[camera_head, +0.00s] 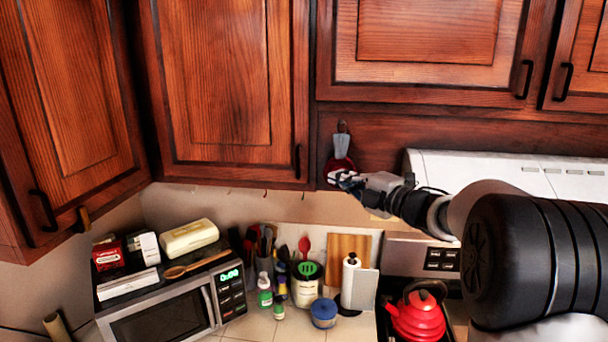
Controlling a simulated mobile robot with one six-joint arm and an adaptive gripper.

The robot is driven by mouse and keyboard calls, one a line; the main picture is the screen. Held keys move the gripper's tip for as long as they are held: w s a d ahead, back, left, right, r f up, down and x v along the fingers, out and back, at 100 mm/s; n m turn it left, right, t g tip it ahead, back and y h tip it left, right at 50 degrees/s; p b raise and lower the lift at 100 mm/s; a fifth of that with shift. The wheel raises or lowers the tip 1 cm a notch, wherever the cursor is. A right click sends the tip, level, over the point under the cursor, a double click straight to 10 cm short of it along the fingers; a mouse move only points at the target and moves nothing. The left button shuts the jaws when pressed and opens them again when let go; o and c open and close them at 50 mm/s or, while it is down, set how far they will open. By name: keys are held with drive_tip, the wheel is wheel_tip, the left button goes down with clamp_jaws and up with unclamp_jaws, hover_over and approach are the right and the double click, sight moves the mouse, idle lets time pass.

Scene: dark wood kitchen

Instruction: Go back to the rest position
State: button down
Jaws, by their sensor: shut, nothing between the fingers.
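My gripper (346,180) is at the middle of the picture, at the end of my arm, which reaches in from the right. It is shut and empty. Just behind it, a dark red item with a grey-blue top (341,146) hangs from a hook on the wood below the upper cabinets. The gripper overlaps the lower part of this item in the picture. I cannot tell whether they touch.
Upper cabinets (215,75) surround the gripper above and left. The white range hood (480,168) is close behind my arm. Below are a microwave (170,312), utensils, bottles, a paper towel roll (350,282) and a red kettle (417,316). Open air lies between gripper and counter.

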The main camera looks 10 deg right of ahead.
drive_tip(key=s+f+m+g+h+b, duration=0.3)
drive_tip(key=s+f+m+h+b, duration=0.9)
drive_tip(key=s+f+m+b, duration=0.45)
drive_tip(key=s+a+f+m+g+y+b, duration=0.1)
drive_tip(key=s+a+f+m+g+b, duration=0.2)
drive_tip(key=s+f, duration=0.8)
drive_tip(key=s+a+f+m+g+y+b, duration=0.2)
drive_tip(key=s+a+f+m+g+b, duration=0.1)
drive_tip(key=s+f, duration=0.8)
drive_tip(key=s+a+m+g, duration=0.1)
drive_tip(key=s+a+g, duration=0.1)
drive_tip(key=s, duration=0.3)
drive_tip(key=shift+a+f, duration=0.2)
drive_tip(key=shift+a, duration=0.3)
drive_tip(key=shift+s, duration=0.1)
